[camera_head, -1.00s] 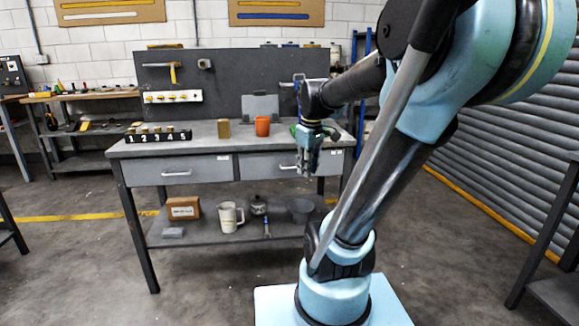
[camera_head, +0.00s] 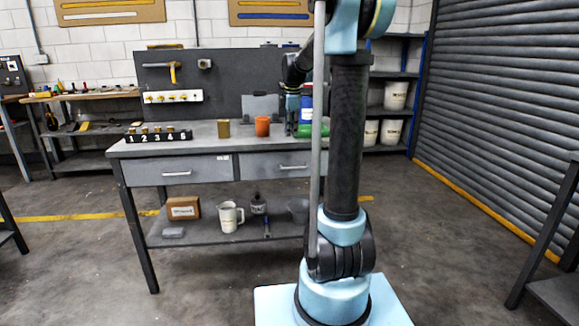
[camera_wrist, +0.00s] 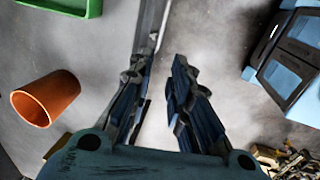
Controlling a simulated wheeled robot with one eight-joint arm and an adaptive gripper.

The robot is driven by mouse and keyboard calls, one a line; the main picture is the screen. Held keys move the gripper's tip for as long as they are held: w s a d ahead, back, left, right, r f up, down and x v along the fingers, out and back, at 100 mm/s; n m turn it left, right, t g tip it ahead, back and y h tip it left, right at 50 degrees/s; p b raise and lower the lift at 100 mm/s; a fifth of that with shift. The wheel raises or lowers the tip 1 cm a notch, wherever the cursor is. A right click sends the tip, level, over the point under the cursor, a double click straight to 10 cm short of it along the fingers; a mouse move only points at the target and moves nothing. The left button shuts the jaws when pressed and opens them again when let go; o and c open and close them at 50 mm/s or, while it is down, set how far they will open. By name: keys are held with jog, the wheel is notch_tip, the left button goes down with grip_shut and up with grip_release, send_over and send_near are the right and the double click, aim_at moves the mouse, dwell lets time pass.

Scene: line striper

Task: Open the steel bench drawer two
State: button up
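The steel bench (camera_head: 205,135) has two grey drawers side by side under its top, both flush with the front. The left drawer (camera_head: 150,176) and right drawer (camera_head: 262,172) each have a bar handle; the right handle (camera_head: 293,167) is clear to see, with nothing on it. The drawer labels are too small to read. My gripper (camera_wrist: 166,55) points down near the bench's front edge in the wrist view. Its fingers are apart, with nothing clearly held between them.
An orange cup (camera_head: 262,126) and a green tray (camera_head: 312,131) stand on the bench top; the cup (camera_wrist: 45,98) and tray (camera_wrist: 70,5) also show in the wrist view. A numbered rack (camera_head: 158,135) stands at left. The lower shelf holds a box (camera_head: 183,208) and jug (camera_head: 230,216).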

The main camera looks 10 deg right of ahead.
aim_at(290, 168)
jog(key=w+f, duration=0.1)
jog(key=f, duration=0.4)
jog(key=w+f, duration=0.1)
jog(key=f, duration=0.5)
jog(key=w+f, duration=0.1)
jog(key=f, duration=0.5)
jog(key=shift+w, duration=0.1)
jog(key=shift+c, duration=0.5)
grip_shut()
